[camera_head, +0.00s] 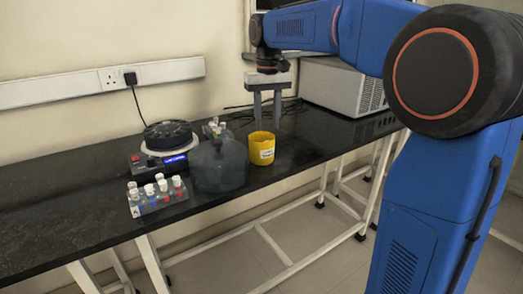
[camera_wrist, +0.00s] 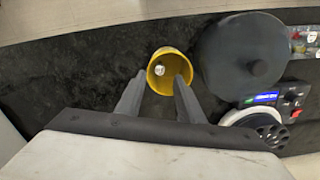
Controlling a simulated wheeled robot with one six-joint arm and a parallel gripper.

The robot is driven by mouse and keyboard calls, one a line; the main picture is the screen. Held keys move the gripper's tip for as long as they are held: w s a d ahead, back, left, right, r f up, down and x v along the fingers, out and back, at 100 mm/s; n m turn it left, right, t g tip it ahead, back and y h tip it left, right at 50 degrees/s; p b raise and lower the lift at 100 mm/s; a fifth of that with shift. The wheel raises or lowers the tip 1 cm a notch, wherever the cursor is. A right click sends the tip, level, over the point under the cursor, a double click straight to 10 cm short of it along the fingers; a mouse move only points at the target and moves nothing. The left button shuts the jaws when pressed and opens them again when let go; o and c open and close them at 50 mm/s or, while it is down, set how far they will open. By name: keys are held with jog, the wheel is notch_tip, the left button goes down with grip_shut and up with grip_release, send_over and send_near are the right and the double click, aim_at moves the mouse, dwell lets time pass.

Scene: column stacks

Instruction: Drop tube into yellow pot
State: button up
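The yellow pot (camera_head: 262,150) stands upright near the front edge of the black bench, with a white label on its side. In the wrist view I look down into the yellow pot (camera_wrist: 174,54), and a tube (camera_wrist: 159,70) with a white end shows inside it. My gripper (camera_head: 267,124) is above and behind the pot in the head view, fingers pointing down. Its two fingers are apart with nothing between them, so it is open and empty. In the wrist view the fingertips (camera_wrist: 160,77) overlap the pot's near side. The tube's lower part is hidden.
A translucent dark container (camera_head: 218,166) stands left of the pot. Further left are a device with a blue display (camera_head: 168,160) and a rack of capped tubes (camera_head: 157,197). More tubes (camera_head: 215,128) stand behind the container. A grey box (camera_head: 335,84) is at the back right.

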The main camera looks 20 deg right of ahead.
notch_tip(320, 180, up, 17)
jog(key=shift+r, duration=0.2)
dwell(0.4)
jog(key=s+d+f+t, duration=0.2)
jog(key=s+d+f, duration=0.1)
jog(key=s+f, duration=1.3)
jog(key=s+d+f+t, duration=0.2)
jog(key=s+d+f, duration=0.2)
jog(key=s+f, duration=1.3)
jog(key=shift+s+f+m+t, duration=0.15)
jog(key=shift+f+m+t, duration=0.2)
jog(key=shift+f, duration=0.6)
